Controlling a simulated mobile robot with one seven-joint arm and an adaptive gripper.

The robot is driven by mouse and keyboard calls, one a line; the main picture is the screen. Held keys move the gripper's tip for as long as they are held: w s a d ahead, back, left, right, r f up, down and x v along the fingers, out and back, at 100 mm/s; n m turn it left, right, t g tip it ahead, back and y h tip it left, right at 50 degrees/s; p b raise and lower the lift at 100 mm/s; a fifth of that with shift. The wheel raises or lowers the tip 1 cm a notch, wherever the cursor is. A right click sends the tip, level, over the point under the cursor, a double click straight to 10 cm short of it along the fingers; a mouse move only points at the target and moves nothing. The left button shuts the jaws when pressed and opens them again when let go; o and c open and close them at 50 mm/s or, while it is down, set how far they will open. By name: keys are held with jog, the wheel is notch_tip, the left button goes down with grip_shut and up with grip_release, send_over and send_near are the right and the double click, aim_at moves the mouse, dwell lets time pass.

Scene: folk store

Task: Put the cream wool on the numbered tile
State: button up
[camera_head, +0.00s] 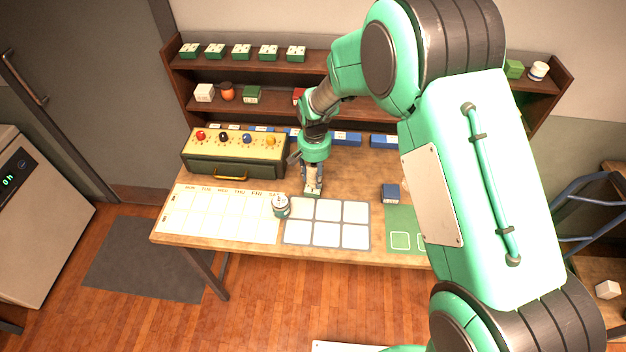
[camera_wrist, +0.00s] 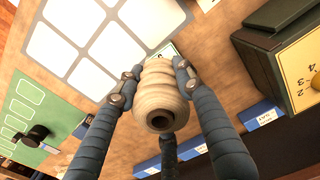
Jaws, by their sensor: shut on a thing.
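The cream wool (camera_wrist: 160,90) is a pale ridged spool with a dark hole in its end, in the middle of the wrist view. My gripper (camera_wrist: 155,80) is shut on it, with fingers on both sides. In the head view my gripper (camera_head: 313,184) points down just behind the white grid, and the wool is mostly hidden by the fingers. A small white and green tile (camera_head: 313,193) shows under the fingertips; its number is not readable. In the wrist view part of a white tile (camera_wrist: 167,49) shows behind the wool. I cannot tell whether the wool touches it.
A white six-square panel (camera_head: 327,222) lies in front of the gripper. A small jar (camera_head: 281,206) stands left of it, by the weekday chart (camera_head: 215,212). A green box with coloured knobs (camera_head: 235,165) is at left; a blue box (camera_head: 390,193) and green mat (camera_head: 400,225) are at right.

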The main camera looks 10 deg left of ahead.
aim_at(313, 179)
jog(key=shift+w+a, duration=0.3)
jog(key=shift+w, duration=0.35)
jog(key=shift+f, duration=0.2)
jog(key=shift+f, duration=1.6)
jog(key=shift+f+b, duration=0.2)
jog(key=shift+b, duration=0.1)
jog(key=o, duration=0.9)
jog(key=shift+r, duration=0.2)
notch_tip(313, 179, up, 12)
jog(key=shift+p, duration=0.65)
